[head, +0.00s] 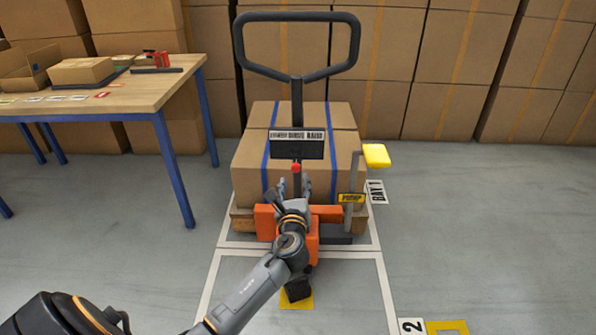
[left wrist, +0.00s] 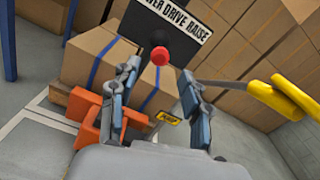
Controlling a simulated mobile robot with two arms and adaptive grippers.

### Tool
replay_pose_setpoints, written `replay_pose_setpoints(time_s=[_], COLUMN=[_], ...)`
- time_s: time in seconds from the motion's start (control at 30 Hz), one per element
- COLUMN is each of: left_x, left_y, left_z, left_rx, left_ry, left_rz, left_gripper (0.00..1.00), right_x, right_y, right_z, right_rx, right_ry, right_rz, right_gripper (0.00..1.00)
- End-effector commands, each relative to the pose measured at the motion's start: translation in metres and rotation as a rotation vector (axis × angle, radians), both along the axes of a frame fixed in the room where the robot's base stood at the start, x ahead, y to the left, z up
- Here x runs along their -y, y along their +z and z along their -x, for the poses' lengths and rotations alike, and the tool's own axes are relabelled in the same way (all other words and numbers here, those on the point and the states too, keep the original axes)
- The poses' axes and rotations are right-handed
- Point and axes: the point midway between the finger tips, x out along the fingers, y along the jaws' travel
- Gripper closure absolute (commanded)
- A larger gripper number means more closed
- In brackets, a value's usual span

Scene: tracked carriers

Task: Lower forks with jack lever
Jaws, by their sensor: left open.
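The orange pallet jack (head: 265,222) stands before a pallet of boxes, its black loop handle (head: 300,17) upright. Its lever shows as a red knob (head: 296,168) just below the plate (head: 296,146) reading LOWER, DRIVE and RAISE. In the left wrist view the red knob (left wrist: 160,56) lies ahead, between the finger directions. My left gripper (head: 294,184) is open, fingers pointing at the knob from just below it in the head view. In the left wrist view the open fingers (left wrist: 159,78) show nothing between them in their grip. Contact with the knob cannot be told. My right gripper is not in view.
A yellow pump pedal (head: 376,155) sticks up right of the jack; it also shows in the left wrist view (left wrist: 282,97). Strapped boxes (head: 250,150) stand on the pallet behind the jack. A table (head: 130,92) stands at left.

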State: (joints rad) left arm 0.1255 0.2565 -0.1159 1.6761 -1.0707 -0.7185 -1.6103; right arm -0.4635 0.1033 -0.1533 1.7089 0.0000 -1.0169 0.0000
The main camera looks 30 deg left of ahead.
Motion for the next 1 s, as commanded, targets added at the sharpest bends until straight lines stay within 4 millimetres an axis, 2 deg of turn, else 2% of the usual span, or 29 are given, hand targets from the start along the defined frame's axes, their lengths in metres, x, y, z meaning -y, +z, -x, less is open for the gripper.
replay_pose_setpoints(time_s=[0.1,0.33,0.5,0.8,1.0], left_x=[-0.015,-0.033,-0.039,-0.04,-0.04], left_y=[-0.001,-0.002,-0.001,-0.001,-0.001], left_z=[-0.023,-0.054,-0.064,-0.065,-0.065], left_rx=[0.001,0.001,0.0,0.0,0.0], left_ry=[0.001,0.0,-0.001,-0.001,-0.001], left_rz=[0.0,0.001,0.002,0.003,0.003], left_gripper=[0.53,0.53,0.53,0.53,0.94], right_x=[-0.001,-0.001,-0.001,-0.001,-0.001], right_y=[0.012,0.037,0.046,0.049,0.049], right_z=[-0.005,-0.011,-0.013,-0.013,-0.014], right_rx=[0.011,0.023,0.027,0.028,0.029], right_ry=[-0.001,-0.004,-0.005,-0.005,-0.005], right_rz=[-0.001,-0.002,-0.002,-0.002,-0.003], right_gripper=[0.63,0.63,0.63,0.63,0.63])
